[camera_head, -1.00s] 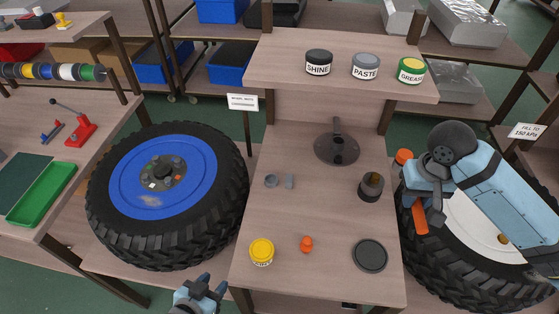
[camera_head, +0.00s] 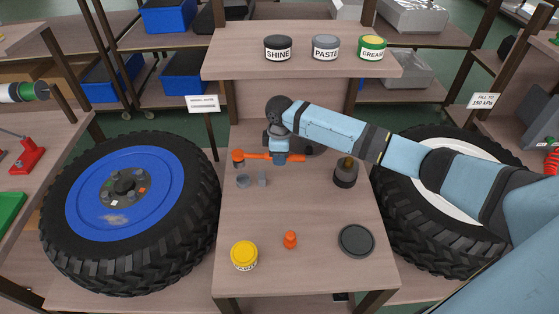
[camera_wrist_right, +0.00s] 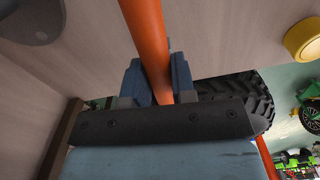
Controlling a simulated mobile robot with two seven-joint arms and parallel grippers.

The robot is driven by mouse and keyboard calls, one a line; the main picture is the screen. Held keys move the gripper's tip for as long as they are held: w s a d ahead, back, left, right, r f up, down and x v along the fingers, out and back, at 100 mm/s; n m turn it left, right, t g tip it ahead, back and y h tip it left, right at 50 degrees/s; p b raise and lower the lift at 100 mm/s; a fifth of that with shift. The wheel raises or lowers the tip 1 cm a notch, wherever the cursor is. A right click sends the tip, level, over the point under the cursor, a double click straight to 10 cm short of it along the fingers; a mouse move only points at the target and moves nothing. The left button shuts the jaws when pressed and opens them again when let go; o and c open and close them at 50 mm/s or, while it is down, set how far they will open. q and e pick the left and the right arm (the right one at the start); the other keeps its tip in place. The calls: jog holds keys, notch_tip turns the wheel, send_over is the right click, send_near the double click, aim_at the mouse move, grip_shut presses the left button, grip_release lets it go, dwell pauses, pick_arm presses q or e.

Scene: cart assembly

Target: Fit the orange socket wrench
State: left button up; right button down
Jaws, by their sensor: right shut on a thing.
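The orange socket wrench (camera_head: 257,155) is held level above the back of the middle bench, its thick end to the left. My right gripper (camera_head: 279,155) is shut around its shaft. In the right wrist view the orange shaft (camera_wrist_right: 146,40) passes between the two blue-grey fingers (camera_wrist_right: 158,82). The blue wheel (camera_head: 100,225) lies to the left, with a grey hub (camera_head: 125,188) bearing several small studs or nuts and an orange spot. The wrench's thick end is apart from this wheel. My left gripper is out of view.
On the bench (camera_head: 305,275) are a yellow tin (camera_head: 244,255), a small orange piece (camera_head: 290,240), a dark round lid (camera_head: 356,241), a dark cup (camera_head: 345,175) and small grey parts (camera_head: 243,181). A sign (camera_head: 202,104) stands behind the blue wheel. The white-rimmed wheel (camera_head: 405,235) is right, partly behind my arm.

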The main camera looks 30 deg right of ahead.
jog(key=shift+w+d+f+n, duration=0.45)
jog(key=shift+w+f+n, duration=0.15)
jog(key=shift+f, duration=0.1)
jog(key=shift+f, duration=2.2)
jog(key=shift+p, duration=0.35)
